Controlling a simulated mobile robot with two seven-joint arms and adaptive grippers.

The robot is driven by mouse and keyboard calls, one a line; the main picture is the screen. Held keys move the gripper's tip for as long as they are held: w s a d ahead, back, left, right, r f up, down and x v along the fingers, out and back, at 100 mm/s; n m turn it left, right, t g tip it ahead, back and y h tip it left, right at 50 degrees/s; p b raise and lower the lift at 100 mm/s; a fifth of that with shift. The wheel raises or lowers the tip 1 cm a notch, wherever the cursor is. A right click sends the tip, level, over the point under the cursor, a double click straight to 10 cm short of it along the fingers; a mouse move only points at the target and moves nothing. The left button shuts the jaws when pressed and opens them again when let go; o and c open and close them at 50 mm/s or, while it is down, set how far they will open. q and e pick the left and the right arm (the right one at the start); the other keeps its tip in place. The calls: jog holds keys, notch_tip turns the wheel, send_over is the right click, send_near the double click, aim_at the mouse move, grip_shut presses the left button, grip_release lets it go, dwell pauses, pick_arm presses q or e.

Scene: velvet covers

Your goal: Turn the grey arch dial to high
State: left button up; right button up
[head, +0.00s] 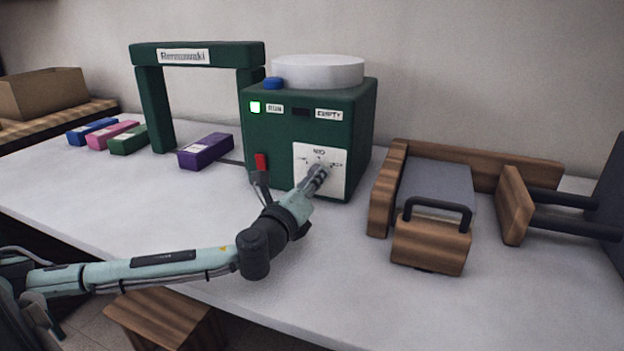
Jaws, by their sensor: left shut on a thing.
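A green machine box (262,143) stands at the back middle, with a white dial plate (335,188) low on its front. The plate has small printed marks around its top; they are too small to read surely. My left gripper (318,176) reaches up to the middle of this plate from the lower left. It is shut on the dial, which is mostly hidden by the fingers, so I cannot tell its setting. My right gripper is not in view.
A green arch (157,110) stands left of the box, with a purple block (206,151) and several coloured blocks nearby. A red switch (261,162) is close left of the gripper. A wooden fixture with a black handle (432,240) stands right. The front table (340,270) is clear.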

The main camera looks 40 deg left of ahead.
pick_arm(q)
jog(key=m, duration=0.4)
jog(key=shift+m, duration=0.3)
jog(key=shift+f+m, duration=0.1)
jog(key=shift+m, duration=1.5)
jog(key=o, duration=1.2)
jog(key=shift+c, duration=0.2)
jog(key=shift+s, duration=0.1)
jog(key=v, duration=1.2)
